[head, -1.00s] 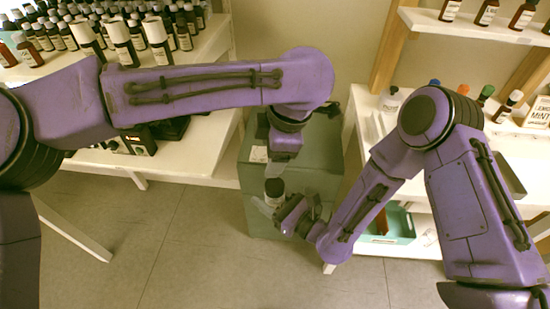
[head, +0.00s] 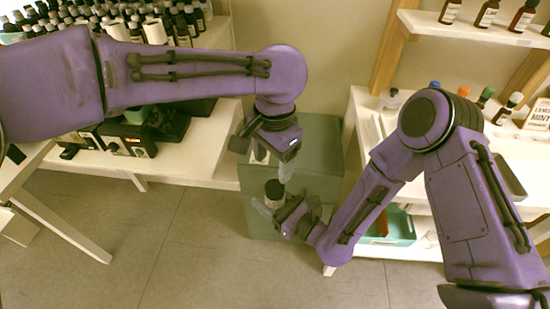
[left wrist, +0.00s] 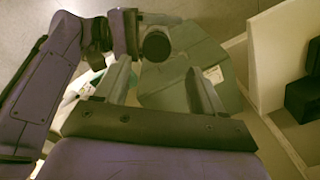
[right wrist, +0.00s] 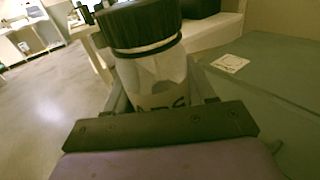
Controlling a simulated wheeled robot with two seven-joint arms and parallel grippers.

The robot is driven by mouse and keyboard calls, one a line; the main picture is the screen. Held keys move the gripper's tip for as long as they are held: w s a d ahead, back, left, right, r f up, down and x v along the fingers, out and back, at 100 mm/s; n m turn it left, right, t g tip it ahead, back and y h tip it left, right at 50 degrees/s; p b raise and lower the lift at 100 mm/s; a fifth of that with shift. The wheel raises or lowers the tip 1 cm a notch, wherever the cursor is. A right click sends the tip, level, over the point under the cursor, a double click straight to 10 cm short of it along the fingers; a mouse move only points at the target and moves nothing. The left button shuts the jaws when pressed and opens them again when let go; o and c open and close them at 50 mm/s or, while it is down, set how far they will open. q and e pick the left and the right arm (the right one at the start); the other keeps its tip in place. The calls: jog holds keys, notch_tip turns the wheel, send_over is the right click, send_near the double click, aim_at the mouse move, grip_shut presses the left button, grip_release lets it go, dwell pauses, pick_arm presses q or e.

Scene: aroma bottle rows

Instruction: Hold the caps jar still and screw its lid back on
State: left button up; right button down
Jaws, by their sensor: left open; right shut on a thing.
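The caps jar (right wrist: 155,80) is a pale jar with dark lettering, held upright between the fingers of my right gripper (right wrist: 160,95) in the right wrist view. Its black ribbed lid (right wrist: 138,22) sits on top of it; I cannot tell how tightly. In the head view the lid (head: 274,187) shows beside my right gripper (head: 275,212). My left gripper (head: 270,167) is open and empty, above and just behind the jar. In the left wrist view the lid (left wrist: 156,46) lies beyond the open fingers of my left gripper (left wrist: 160,85).
A grey-green cabinet (head: 318,150) stands behind and below the jar, with a pale label (right wrist: 230,63) on top. A bench with many bottles (head: 180,25) is at the left. A white shelf unit (head: 355,110) with bottles and a teal tray (head: 400,228) is at the right.

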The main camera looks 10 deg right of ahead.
aim_at(275, 186)
pick_arm(q)
jog(key=n, duration=0.3)
jog(key=shift+d+n, duration=0.25)
jog(key=shift+n, duration=0.15)
notch_tip(275, 186, down, 8)
jog(key=c, duration=1.1)
jog(key=m, duration=0.3)
jog(key=shift+m, duration=0.3)
jog(key=m, duration=0.4)
jog(key=o, duration=1.2)
